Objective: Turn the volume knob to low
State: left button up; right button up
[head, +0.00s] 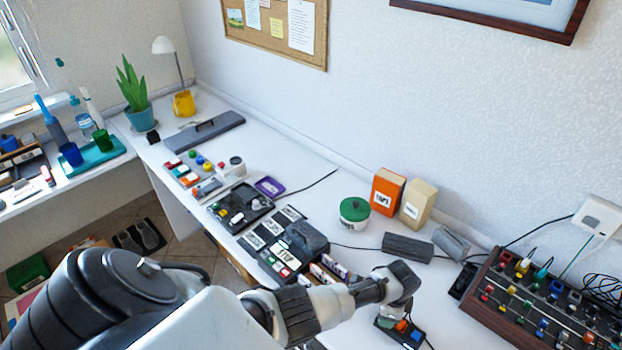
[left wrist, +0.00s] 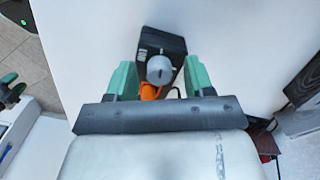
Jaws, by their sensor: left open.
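A grey round knob (left wrist: 160,70) stands on a small dark box (left wrist: 172,46) with a pale label in the left wrist view. My left gripper (left wrist: 160,78) is open, its two green fingers on either side of the knob, with gaps between. I cannot tell how far the fingertips are above the box. An orange part (left wrist: 150,92) shows just below the knob. In the head view my left gripper (head: 399,287) is over a small dark box with orange and blue parts (head: 410,335) near the desk's front; the knob is hidden there. My right gripper is not in view.
A mixer-like panel (head: 540,305) with many coloured knobs lies to the right. Dark blocks (head: 408,247), orange and tan boxes (head: 387,191) and a green-lidded pot (head: 354,212) stand behind. Trays and small items fill the desk to the left. Cables run across the desk.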

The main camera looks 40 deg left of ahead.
pick_arm(q)
jog(key=m+b, duration=0.1)
jog(key=m, duration=0.5)
jog(key=shift+f, duration=0.1)
jog(key=m+b, duration=0.1)
jog(key=m, duration=0.4)
jog(key=shift+m+b, duration=0.3)
jog(key=shift+b, duration=0.1)
notch_tip(320, 180, up, 11)
jog(key=s+f+n, duration=0.3)
jog(key=s+d+f+n+h+b, duration=0.1)
jog(key=s+f+n, duration=0.1)
jog(key=s+f, duration=0.1)
jog(key=s+f+n+t+b, duration=0.1)
jog(key=s+f+n, duration=0.2)
jog(key=s, duration=0.1)
jog(key=shift+d+n+h, duration=0.3)
jog(key=shift+d, duration=0.1)
jog(key=s+a+f+n+t+b, duration=0.15)
jog(key=s+a+f+n, duration=0.25)
jog(key=s+f+n, duration=0.5)
jog(key=s+a+f+n+y+b, duration=0.1)
jog(key=s+f, duration=0.5)
jog(key=f, duration=0.6)
jog(key=shift+s+a+f+n+b, duration=0.25)
jog(key=shift+a+n+b, duration=0.45)
jog(key=shift+b, duration=0.7)
jog(key=shift+g, duration=0.25)
